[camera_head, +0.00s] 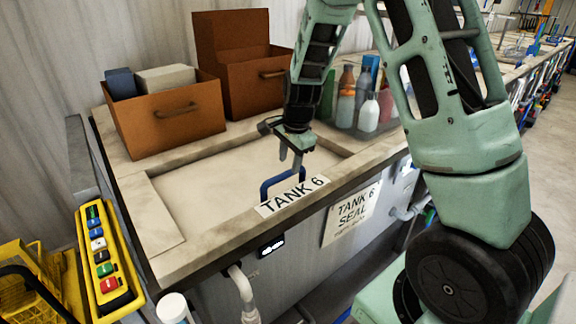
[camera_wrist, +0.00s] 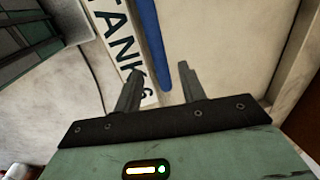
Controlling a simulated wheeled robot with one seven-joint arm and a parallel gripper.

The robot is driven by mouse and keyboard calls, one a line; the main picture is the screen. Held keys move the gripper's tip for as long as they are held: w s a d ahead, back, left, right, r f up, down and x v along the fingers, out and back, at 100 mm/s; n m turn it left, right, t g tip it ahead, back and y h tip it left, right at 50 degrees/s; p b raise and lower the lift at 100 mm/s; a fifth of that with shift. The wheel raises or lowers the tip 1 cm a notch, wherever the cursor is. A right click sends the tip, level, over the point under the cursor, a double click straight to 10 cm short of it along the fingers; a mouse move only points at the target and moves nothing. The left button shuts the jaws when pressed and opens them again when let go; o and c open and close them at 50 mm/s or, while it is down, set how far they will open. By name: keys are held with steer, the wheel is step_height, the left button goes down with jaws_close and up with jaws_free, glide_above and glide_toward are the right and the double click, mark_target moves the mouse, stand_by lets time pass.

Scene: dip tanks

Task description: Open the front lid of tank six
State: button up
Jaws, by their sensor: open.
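Tank six has a pale, flat lid (camera_head: 205,185) lying level in its rim, so it looks shut. A blue handle (camera_head: 268,188) stands at the lid's front edge, just behind the white "TANK 6" label (camera_head: 292,195). My gripper (camera_head: 290,160) is open above the handle's right end, pointing down. In the wrist view my two fingers (camera_wrist: 160,82) are apart, and the blue handle (camera_wrist: 150,40) runs towards the gap between them. The label (camera_wrist: 120,45) lies left of it. I cannot tell whether a finger touches the handle.
Two brown bins (camera_head: 170,117) stand on the tank's back edge. Several bottles (camera_head: 368,112) stand in a tray right of my gripper. A yellow button panel (camera_head: 104,262) is at the left. A "TANK 6 SEAL" sign (camera_head: 350,212) hangs on the front wall.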

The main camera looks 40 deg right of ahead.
mark_target(287, 172)
steer(key=shift+w+f+p, duration=0.15)
steer(key=shift+w+f, duration=0.05)
steer(key=shift+f, duration=0.75)
steer(key=shift+w+f+p, duration=0.15)
steer(key=shift+f, duration=0.75)
